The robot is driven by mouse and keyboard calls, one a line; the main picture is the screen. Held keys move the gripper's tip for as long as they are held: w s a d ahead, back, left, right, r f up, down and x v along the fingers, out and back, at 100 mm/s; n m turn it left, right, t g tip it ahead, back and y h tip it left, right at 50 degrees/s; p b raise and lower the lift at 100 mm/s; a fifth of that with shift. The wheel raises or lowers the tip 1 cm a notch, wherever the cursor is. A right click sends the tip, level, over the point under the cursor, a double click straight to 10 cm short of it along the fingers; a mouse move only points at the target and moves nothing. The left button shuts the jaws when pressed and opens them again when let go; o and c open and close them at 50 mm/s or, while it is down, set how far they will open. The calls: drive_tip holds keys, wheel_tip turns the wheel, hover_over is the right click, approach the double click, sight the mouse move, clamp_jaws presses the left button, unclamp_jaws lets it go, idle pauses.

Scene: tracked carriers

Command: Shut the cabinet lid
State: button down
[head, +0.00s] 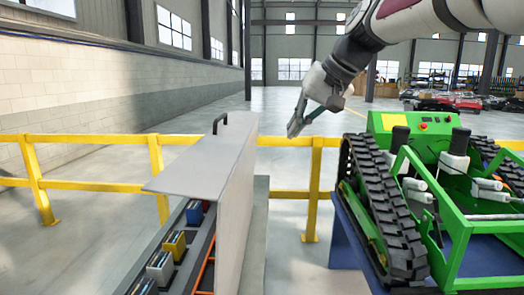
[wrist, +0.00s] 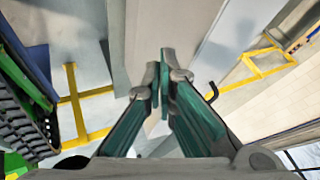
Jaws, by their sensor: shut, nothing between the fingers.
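The cabinet lid (head: 238,190) is a pale grey panel standing raised above the open cabinet, with a flange along its top that extends left. A black handle (head: 220,122) is on the lid; it also shows in the wrist view (wrist: 211,92). Inside the cabinet, several small blue, yellow and white units (head: 174,246) sit in a row. My gripper (head: 294,125) is shut and empty, right of the lid near the height of its top. In the wrist view its fingertips (wrist: 165,92) meet in front of a pale panel; I cannot tell if they touch it.
A yellow railing (head: 100,140) runs behind the cabinet. A green tracked carrier (head: 432,150) with black tracks stands on a blue platform (head: 345,240) at the right. A brick wall (head: 80,90) is at the far left. Open floor lies beyond the railing.

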drive_tip(key=w+a+f+p, duration=0.3)
drive_tip(key=w+a+f, duration=0.2)
drive_tip(key=a+f, duration=0.2)
drive_tip(key=shift+w+a, duration=0.35)
drive_tip(key=shift+a, duration=0.95)
drive_tip(key=shift+a, duration=0.1)
